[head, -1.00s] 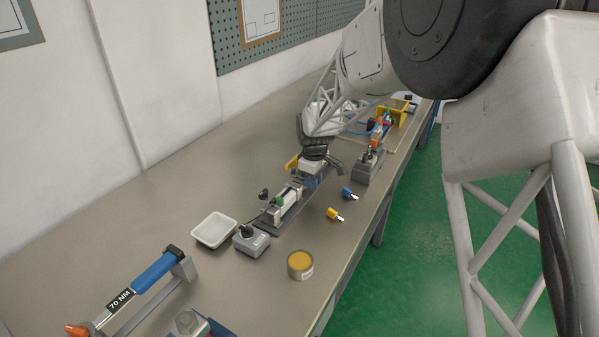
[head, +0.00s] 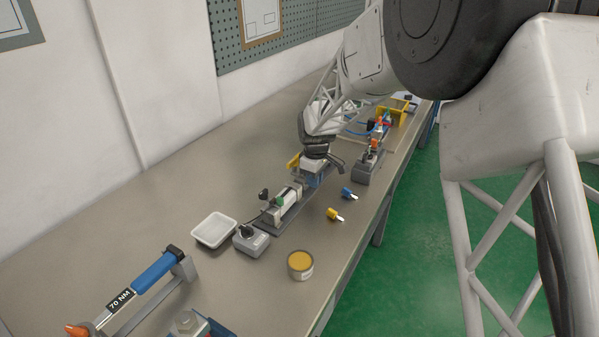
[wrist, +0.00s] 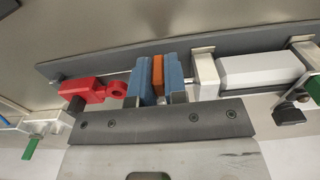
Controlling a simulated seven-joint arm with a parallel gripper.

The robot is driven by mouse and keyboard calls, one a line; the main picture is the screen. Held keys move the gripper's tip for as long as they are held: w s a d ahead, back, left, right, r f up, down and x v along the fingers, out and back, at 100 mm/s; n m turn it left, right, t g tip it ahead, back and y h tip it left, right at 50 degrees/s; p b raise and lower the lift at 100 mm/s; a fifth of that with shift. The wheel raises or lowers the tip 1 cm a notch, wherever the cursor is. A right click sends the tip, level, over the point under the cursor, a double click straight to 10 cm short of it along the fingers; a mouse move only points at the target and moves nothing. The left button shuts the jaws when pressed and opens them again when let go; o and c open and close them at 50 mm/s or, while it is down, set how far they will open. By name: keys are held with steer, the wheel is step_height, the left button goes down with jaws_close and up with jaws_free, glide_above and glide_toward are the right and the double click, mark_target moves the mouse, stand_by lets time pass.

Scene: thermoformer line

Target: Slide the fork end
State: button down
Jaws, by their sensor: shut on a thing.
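In the wrist view an orange piece (wrist: 158,75), which appears to be the fork end, sits between the blue fingers of my gripper (wrist: 157,88). The gripper is shut on it. To its left is a red block (wrist: 85,89) with a round eye facing the fingers, apart from the orange piece. To the right is a pale cylinder (wrist: 258,68) with a bracket (wrist: 205,76) at its near end. In the head view my gripper (head: 312,176) is low over the fixture on the bench, and the fork end is hidden there.
A white tray (head: 214,230), a grey box with a knob (head: 251,240) and an orange-topped tin (head: 300,265) stand nearer. Blue (head: 348,193) and yellow (head: 335,214) small parts lie right of the fixture. Another grey box (head: 367,167) stands close to the gripper's right.

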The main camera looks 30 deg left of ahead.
steer(key=shift+w, duration=2.5)
steer(key=c, duration=1.1)
jaws_free()
step_height(320, 180, up, 8)
steer(key=shift+f, duration=0.1)
